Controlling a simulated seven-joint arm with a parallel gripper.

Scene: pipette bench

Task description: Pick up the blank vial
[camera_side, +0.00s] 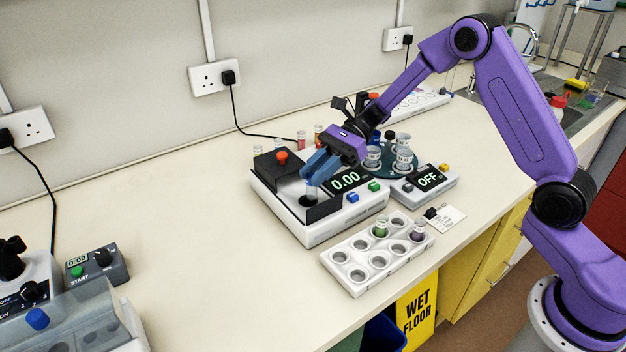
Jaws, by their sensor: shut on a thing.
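My gripper (319,169) has blue fingers and is over the open well of a white instrument (318,234) whose display reads 0.00. The fingers are shut on a small clear vial (312,190), which I take to be the blank vial. The vial is upright, with its lower part just above or in the dark well opening (309,201); I cannot tell which. The fingers hide its top.
A white rack (358,286) in front holds a green vial (381,229) and a purple vial (418,232); its other holes look empty. Capped vials stand on a dark round carousel (402,172) behind. A small box reads OFF (426,181).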

